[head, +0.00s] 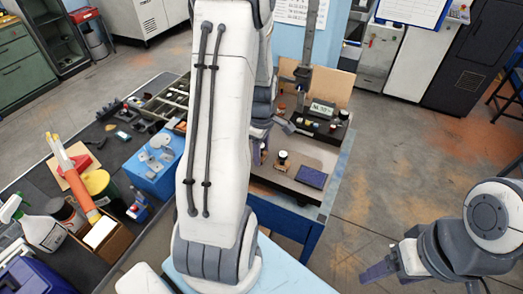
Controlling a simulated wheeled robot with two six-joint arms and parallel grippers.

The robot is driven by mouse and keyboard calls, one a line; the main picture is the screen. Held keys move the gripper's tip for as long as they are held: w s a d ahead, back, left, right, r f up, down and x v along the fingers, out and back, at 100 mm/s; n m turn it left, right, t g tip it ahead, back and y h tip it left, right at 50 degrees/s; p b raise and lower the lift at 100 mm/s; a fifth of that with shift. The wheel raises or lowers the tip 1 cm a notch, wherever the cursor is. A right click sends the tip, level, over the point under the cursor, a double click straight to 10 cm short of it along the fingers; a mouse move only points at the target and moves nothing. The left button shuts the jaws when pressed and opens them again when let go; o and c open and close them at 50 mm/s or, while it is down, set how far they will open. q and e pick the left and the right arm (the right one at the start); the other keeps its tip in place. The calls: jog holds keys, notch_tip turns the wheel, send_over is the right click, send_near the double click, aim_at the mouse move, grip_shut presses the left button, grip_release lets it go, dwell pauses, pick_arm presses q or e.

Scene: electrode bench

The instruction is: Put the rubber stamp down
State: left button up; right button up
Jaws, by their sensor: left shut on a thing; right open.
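My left gripper (260,152) is over the left part of the dark board on the blue bench, mostly hidden behind my own white arm. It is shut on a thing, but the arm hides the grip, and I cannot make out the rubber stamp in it. A small upright piece with a black body and pale top (283,158) is just right of this gripper, on or close above the board (296,186); I cannot tell whether they touch. A dark blue pad (312,178) lies on the board to its right. My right gripper (376,272) is open and empty, low at the right, over the floor.
A black stand with small coloured caps (318,128) is behind the board. On the left, a dark bench holds a blue block (153,165), a spray bottle (42,230), a cardboard box (101,237) and several jars.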

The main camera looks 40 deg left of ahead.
aim_at(262, 146)
pick_arm(q)
jog(key=shift+f, duration=0.15)
jog(key=o, duration=1.1)
jog(key=shift+c, duration=0.2)
jog(key=shift+r, duration=0.5)
notch_tip(262, 146, up, 11)
jog(key=shift+r+b, duration=0.2)
jog(key=shift+b, duration=0.8)
